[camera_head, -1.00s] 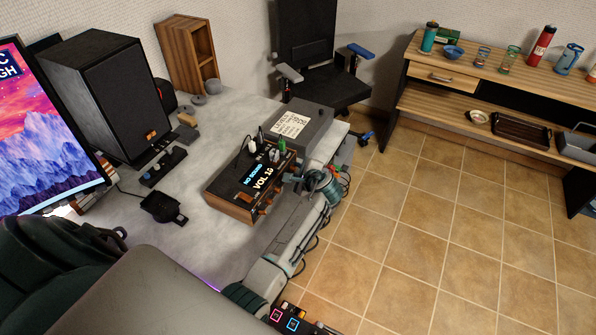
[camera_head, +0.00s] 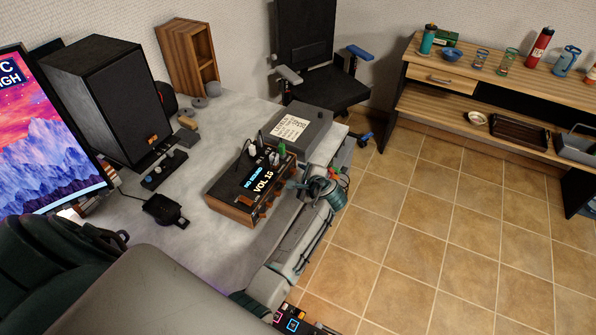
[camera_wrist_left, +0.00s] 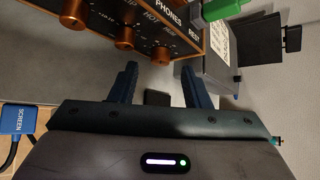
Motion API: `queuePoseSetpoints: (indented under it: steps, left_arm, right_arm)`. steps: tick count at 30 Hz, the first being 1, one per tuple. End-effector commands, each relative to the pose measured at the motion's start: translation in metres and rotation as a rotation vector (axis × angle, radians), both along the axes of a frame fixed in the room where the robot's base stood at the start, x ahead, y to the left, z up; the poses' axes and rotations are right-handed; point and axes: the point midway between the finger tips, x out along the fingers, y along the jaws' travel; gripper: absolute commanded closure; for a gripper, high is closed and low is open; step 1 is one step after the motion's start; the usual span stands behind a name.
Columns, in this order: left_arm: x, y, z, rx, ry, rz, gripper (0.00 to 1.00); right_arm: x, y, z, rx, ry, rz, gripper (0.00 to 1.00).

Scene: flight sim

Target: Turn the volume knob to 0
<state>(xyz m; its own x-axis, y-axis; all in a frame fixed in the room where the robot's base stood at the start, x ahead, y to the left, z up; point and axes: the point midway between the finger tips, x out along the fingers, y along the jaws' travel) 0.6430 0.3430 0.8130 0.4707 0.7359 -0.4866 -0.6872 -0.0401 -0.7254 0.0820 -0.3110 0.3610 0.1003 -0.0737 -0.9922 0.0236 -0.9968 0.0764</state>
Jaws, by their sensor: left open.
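The audio box (camera_head: 232,207) has wooden sides and stands near the desk's right edge. Its lit display (camera_head: 258,180) shows "NO SOUND" and a VOL reading that looks like 16, with small digits hard to read. Copper knobs line its front; the left wrist view shows a left knob (camera_wrist_left: 75,13), a middle knob (camera_wrist_left: 124,36) and a right knob (camera_wrist_left: 161,55). I cannot tell which is the volume knob. My left gripper (camera_wrist_left: 158,84) is open and empty, its fingers apart and pointing toward the front near the right knob. It also shows beside the box in the head view (camera_head: 293,185).
A grey box with a paper label (camera_head: 291,127) stands behind the audio box. A green plug (camera_wrist_left: 222,8) sits on top of the audio box. A speaker (camera_head: 108,97) and a monitor (camera_head: 45,130) are at left. Tiled floor (camera_head: 420,240) lies open at right.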

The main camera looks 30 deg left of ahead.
Motion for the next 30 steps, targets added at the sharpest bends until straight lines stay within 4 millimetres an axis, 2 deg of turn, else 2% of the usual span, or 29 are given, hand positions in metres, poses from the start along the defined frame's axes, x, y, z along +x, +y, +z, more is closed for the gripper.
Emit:
queuePoseSetpoints:
  steps: [1,3,12,18,30]
  left_arm:
    - [-0.005,-0.009,0.011,-0.004,0.002,-0.001,0.57]
    - [-0.011,-0.019,0.018,-0.004,0.002,-0.001,0.57]
    - [-0.034,-0.053,0.038,-0.002,0.001,0.0,0.57]
    - [-0.039,-0.061,0.041,-0.001,0.001,0.0,0.57]
    - [-0.039,-0.062,0.04,-0.001,0.001,0.0,0.57]
  right_arm:
    - [0.0,0.0,0.015,0.0,0.0,0.0,0.64]
    - [0.0,0.0,0.025,0.0,0.0,0.0,0.64]
    - [0.0,0.0,0.054,0.0,0.0,0.0,0.64]
    - [0.0,0.0,0.058,0.0,0.0,0.0,0.64]
    - [0.0,0.0,0.058,0.0,0.0,0.0,0.64]
